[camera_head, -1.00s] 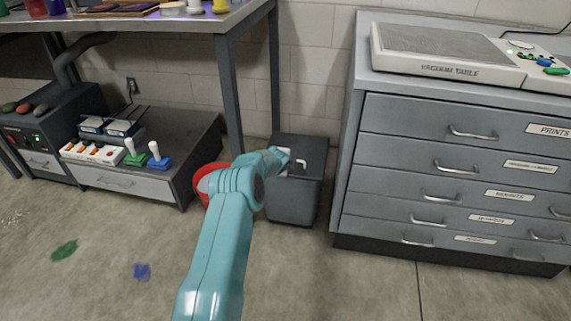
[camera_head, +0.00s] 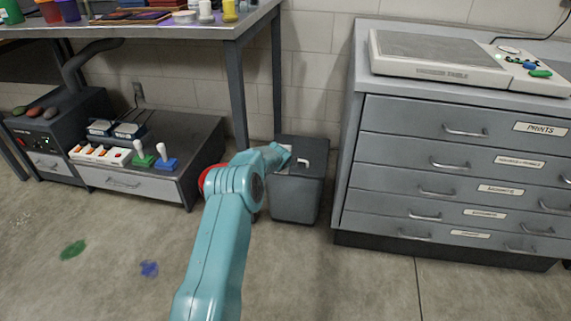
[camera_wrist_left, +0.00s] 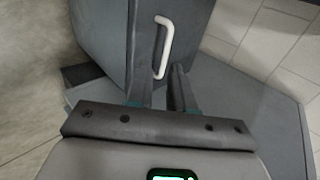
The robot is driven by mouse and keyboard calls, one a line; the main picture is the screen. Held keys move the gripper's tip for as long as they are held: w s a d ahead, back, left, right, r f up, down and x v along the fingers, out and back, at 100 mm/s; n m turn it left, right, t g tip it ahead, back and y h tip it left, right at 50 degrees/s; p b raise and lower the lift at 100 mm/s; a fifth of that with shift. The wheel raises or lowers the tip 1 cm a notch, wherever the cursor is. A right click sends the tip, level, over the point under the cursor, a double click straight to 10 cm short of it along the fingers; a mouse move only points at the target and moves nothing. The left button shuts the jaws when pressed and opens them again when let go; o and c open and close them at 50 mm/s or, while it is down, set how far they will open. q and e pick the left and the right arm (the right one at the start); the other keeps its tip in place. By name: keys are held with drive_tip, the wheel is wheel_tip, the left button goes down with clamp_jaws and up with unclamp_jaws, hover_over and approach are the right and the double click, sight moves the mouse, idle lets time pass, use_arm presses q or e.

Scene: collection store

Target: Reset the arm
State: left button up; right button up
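My left arm, teal, rises from the bottom of the head view, and its left gripper (camera_head: 287,160) is over the lid of a dark grey bin (camera_head: 296,200). The handle also shows on the bin lid in the head view (camera_head: 304,161). My right gripper is not in view.
A grey drawer cabinet (camera_head: 450,160) with a vacuum table (camera_head: 440,55) on top stands right of the bin. A red bucket (camera_head: 212,178) is mostly hidden behind my arm. A workbench (camera_head: 235,25) and low switch cabinet (camera_head: 190,150) are left.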

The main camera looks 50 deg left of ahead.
use_arm(q)
drive_tip(key=shift+f, duration=0.1)
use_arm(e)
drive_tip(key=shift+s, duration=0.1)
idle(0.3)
